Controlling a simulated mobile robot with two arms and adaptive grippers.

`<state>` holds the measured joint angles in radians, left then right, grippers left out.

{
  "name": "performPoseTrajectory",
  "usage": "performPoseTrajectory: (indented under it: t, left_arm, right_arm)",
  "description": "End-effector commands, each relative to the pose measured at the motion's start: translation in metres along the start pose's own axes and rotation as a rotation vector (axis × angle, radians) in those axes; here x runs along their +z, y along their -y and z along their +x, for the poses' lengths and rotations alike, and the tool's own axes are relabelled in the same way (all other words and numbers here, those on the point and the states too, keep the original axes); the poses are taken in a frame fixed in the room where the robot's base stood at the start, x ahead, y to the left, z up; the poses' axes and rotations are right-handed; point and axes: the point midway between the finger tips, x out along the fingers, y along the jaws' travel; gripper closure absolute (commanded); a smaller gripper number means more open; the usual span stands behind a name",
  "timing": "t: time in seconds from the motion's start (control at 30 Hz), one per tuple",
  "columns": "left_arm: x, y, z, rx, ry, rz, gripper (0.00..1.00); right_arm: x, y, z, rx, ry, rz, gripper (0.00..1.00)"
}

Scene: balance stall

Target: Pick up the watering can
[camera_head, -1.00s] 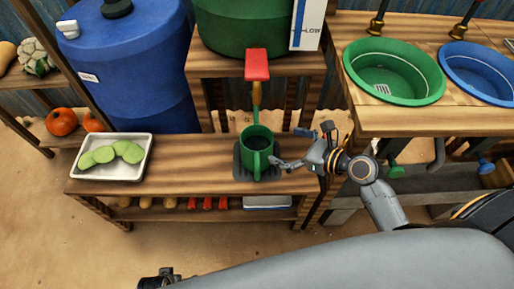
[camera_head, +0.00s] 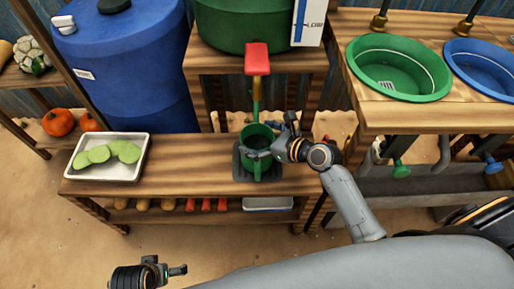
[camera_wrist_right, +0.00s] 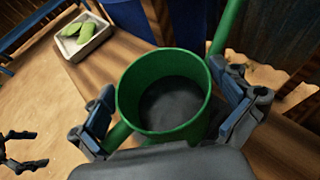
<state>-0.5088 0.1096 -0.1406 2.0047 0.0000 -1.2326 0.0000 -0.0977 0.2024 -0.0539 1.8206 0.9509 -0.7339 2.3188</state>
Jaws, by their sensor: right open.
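The green watering can (camera_head: 257,143) stands upright on a dark square mat (camera_head: 240,177), under the red-handled tap (camera_head: 257,60). In the right wrist view the can (camera_wrist_right: 128,100) shows its round open top with a dark inside. My right gripper (camera_head: 267,143) is open at the can, reaching in from the right. In the wrist view its fingers (camera_wrist_right: 168,115) lie on either side of the can; whether they touch it is unclear. My left gripper (camera_head: 172,271) is low at the left of the head view, empty and away from the can; its fingers appear apart in the wrist view (camera_wrist_right: 25,150).
A white tray (camera_head: 82,172) with green slices sits at the left of the wooden bench (camera_head: 190,160). A blue barrel (camera_head: 125,80) and a green tank (camera_head: 240,25) stand behind. Green (camera_head: 400,88) and blue (camera_head: 490,72) basins are at the right. The bench between tray and can is clear.

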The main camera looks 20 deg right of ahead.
Motion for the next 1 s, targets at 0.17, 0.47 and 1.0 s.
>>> performPoseTrajectory:
  t: [0.17,0.47,1.0]
  left_arm:
    - [-0.0006,0.0003,-0.0020,0.000,-0.001,0.000,0.00]
    - [-0.0005,0.0001,-0.0017,0.000,-0.001,0.000,0.00]
    - [-0.0008,-0.0003,-0.0021,0.001,-0.003,0.000,0.00]
  right_arm:
    - [0.0007,0.0003,0.0016,-0.001,0.000,-0.001,0.00]
    - [0.0005,0.0003,0.0012,-0.001,0.000,0.000,0.43]
    - [0.0059,0.0010,-0.0002,-0.003,0.006,-0.002,0.70]
